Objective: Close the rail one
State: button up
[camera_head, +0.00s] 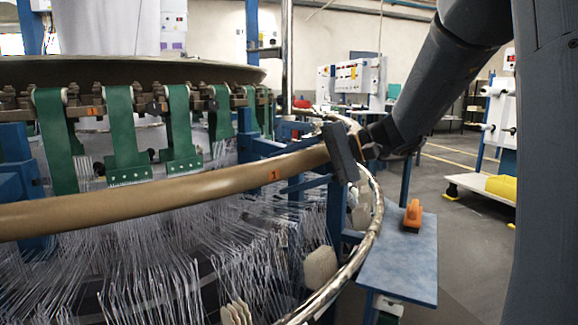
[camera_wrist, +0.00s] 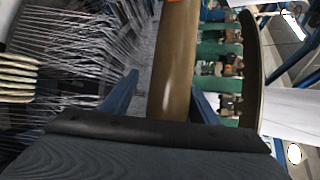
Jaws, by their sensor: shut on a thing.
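Rail one is a thick tan curved rail (camera_head: 180,193) that runs from the left edge to the middle of the head view, with an orange "1" mark near its right end. My gripper (camera_head: 341,152) is at that right end, and its fingers are shut around the rail. In the wrist view the rail (camera_wrist: 175,60) runs up between the two blue fingers of my gripper (camera_wrist: 162,100). The very end of the rail is hidden behind the gripper in the head view.
A metal ring (camera_head: 375,215) curves below and right of the rail. White threads (camera_head: 190,260) fill the space under it. Green straps (camera_head: 122,130) hang behind it. A blue side table (camera_head: 400,262) carries an orange tool (camera_head: 412,215). Open floor lies at the right.

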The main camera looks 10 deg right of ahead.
aim_at(316, 161)
jog(key=shift+o, duration=0.9)
jog(key=shift+f, duration=0.2)
jog(key=shift+r, duration=0.15)
jog(key=shift+w, duration=0.1)
jog(key=shift+r, duration=0.1)
jog(key=p+v, duration=0.1)
jog(key=v, duration=0.6)
jog(key=shift+d+p, duration=0.35)
